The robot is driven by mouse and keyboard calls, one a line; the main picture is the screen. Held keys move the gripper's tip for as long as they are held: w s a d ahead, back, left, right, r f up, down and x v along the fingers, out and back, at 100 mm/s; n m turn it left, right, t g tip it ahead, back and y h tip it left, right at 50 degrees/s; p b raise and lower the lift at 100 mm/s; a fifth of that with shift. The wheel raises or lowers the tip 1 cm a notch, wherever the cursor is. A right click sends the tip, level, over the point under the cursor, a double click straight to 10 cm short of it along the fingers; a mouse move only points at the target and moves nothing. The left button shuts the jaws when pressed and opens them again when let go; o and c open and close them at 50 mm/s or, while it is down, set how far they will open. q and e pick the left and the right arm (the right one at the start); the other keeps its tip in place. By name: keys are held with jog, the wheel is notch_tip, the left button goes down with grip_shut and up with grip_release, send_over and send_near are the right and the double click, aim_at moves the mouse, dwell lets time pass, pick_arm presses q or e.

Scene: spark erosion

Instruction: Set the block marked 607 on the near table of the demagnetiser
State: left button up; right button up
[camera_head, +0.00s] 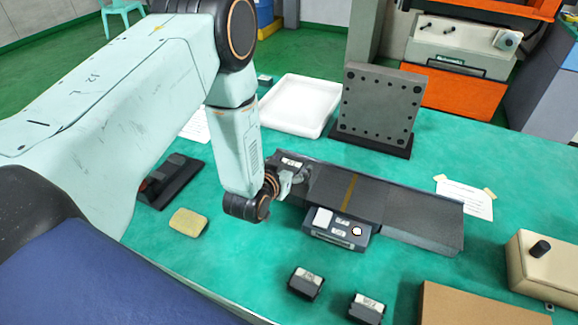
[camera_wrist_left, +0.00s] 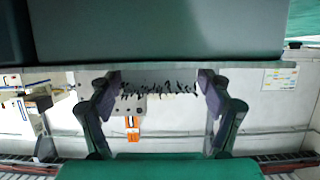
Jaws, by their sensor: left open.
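The demagnetiser (camera_head: 385,205) is a long dark bed with a yellow stripe across its middle and a control box in front. A dark block with a white label (camera_head: 290,162) shows at its left end, just behind my left gripper (camera_head: 298,180); its number is too small to read. My left gripper is open at that end, partly hidden by its own wrist. Its two spread fingers show in the left wrist view (camera_wrist_left: 160,95), with nothing seen between them. Two more labelled dark blocks, one left (camera_head: 305,283) and one right (camera_head: 367,308), stand in front; their numbers are unclear.
A white tray (camera_head: 297,104) and an upright drilled plate (camera_head: 380,102) stand behind the demagnetiser. A yellow sponge (camera_head: 188,222) lies at left. A beige box with a black knob (camera_head: 545,262) and a brown box (camera_head: 470,305) are at right. Green table is clear between them.

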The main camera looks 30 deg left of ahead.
pick_arm(q)
jog(key=shift+s+r, duration=0.25)
jog(key=shift+r, duration=0.1)
jog(key=p+v, duration=0.1)
jog(key=v, duration=1)
jog(key=shift+s, duration=0.2)
